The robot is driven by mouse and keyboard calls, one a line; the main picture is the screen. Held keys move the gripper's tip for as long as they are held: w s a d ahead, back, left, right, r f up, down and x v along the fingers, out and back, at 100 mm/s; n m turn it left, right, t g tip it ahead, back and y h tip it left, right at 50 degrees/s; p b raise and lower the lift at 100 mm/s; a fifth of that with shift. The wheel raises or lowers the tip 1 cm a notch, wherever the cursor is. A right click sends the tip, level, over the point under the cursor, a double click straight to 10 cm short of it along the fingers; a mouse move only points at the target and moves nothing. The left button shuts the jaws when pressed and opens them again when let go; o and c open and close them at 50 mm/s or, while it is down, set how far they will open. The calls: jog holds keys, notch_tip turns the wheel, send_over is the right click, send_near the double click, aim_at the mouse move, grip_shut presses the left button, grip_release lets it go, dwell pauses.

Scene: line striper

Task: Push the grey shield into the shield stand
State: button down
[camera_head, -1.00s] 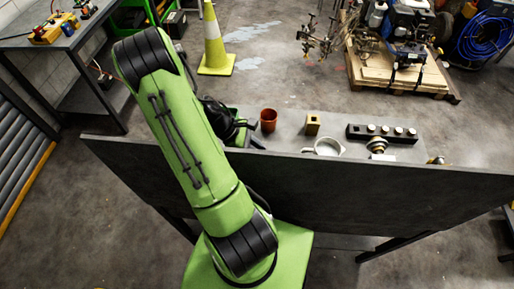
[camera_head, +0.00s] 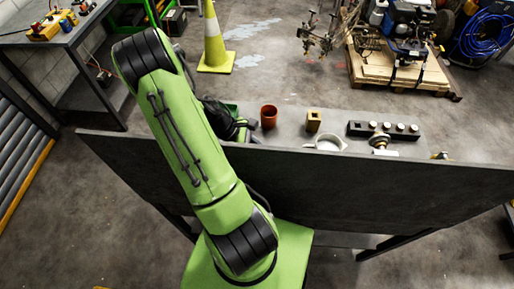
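I cannot surely make out the grey shield or the shield stand; either may be hidden behind my arm or the panel edge. My gripper (camera_head: 240,127) is a dark shape at the far end of my green arm, low over the left part of the bench. My arm hides most of it, and its fingers and anything between them cannot be made out. A green item, partly hidden, is beside it.
On the bench (camera_head: 291,131) stand a reddish-brown cup (camera_head: 268,117), a brass-coloured block (camera_head: 313,121), a pale round dish (camera_head: 325,142) and a black rack (camera_head: 360,129) with several round pieces. A wide dark panel (camera_head: 370,190) closes the bench's near side.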

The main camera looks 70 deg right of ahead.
jog(key=shift+f, duration=0.1)
dwell(0.3)
jog(key=shift+f, duration=0.2)
jog(key=c, duration=0.6)
grip_release()
jog(key=p+v, duration=0.3)
jog(key=v, duration=0.2)
jog(key=shift+s+p, duration=0.1)
jog(key=shift+p, duration=0.3)
jog(key=shift+v, duration=1.1)
